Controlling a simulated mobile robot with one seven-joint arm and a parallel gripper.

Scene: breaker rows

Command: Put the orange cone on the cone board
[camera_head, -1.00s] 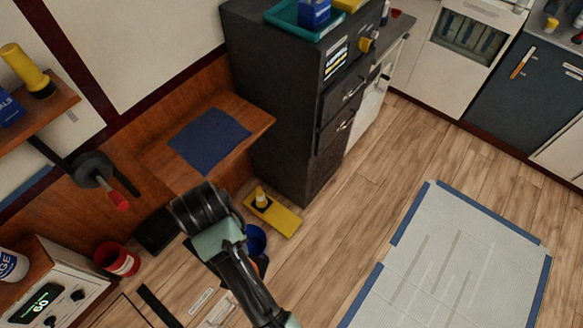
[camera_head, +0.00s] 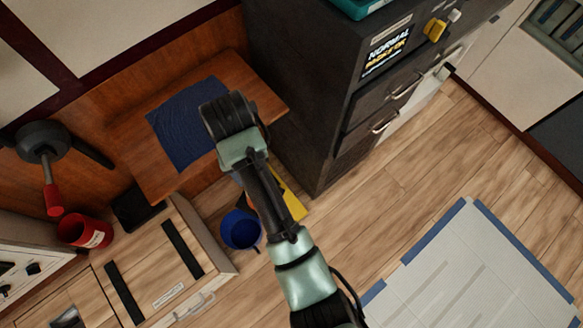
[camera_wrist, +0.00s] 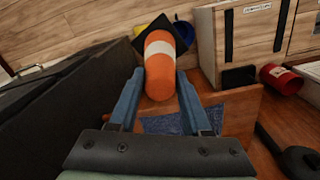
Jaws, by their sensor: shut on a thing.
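The orange cone (camera_wrist: 160,65) has a white band and a dark square base. In the wrist view my gripper (camera_wrist: 160,84) is shut on it, with one blue finger on each side. The cone's narrow end points toward the wrist and its base points away. A yellow board (camera_head: 292,200) lies on the floor, which may be the cone board; my arm hides much of it. A yellow edge (camera_wrist: 141,28) shows beside the cone's base in the wrist view.
A wooden shelf (camera_head: 130,135) with a blue cloth (camera_head: 180,135) is under my wrist in the picture. A dark cabinet (camera_head: 300,80) stands to the right. A blue bucket (camera_head: 240,230), a red can (camera_head: 85,231) and a wooden box (camera_head: 150,265) are below. Floor lies open right.

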